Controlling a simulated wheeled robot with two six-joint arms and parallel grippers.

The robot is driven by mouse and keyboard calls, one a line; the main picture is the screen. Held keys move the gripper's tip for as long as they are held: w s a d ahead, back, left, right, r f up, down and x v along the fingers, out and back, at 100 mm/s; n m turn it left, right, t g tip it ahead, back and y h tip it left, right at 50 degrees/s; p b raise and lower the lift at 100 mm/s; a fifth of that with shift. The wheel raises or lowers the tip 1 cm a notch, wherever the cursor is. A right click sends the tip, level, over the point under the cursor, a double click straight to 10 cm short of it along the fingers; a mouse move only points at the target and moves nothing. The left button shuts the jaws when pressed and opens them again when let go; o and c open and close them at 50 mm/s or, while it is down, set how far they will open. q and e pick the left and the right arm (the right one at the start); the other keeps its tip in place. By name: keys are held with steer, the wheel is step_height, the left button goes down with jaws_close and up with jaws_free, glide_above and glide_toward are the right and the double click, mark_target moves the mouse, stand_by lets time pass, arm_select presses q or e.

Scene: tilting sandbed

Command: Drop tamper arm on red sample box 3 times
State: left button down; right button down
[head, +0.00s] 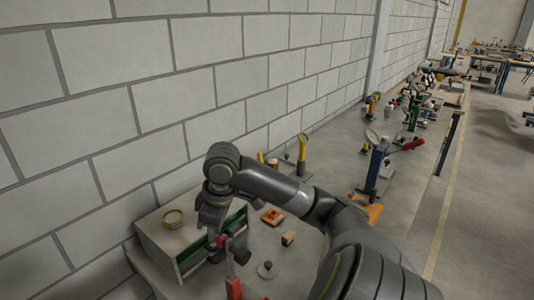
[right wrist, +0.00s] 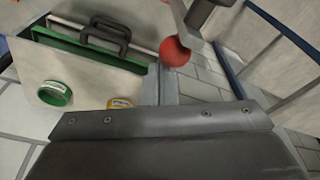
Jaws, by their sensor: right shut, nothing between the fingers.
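My right gripper (head: 214,232) hangs down at lower left in the head view, shut and empty, beside the open-fronted box. A red knob (head: 222,241) shows right at its fingertips. Whether the gripper touches the knob I cannot tell. A red block (head: 233,288) stands below at the bottom edge of the head view, partly cut off. I cannot tell whether it is the red sample box. My left gripper is out of view.
An orange tray (head: 272,216), a small brown block (head: 288,238) and a round weight-like piece (head: 267,269) lie on the bench. A blue post (head: 377,168) stands farther right.

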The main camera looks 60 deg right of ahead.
mark_target(230, 240)
steer(key=shift+s+a+r+p, duration=0.1)
steer(key=shift+s+a+p, duration=0.05)
steer(key=shift+s+p, duration=0.95)
steer(key=shift+s+a+p, duration=0.15)
steer(key=shift+s+p, duration=0.5)
steer(key=shift+s, duration=0.9)
step_height(230, 240, up, 6)
steer(key=p, duration=0.6)
steer(key=shift+r, duration=0.9)
steer(key=shift+f, duration=0.1)
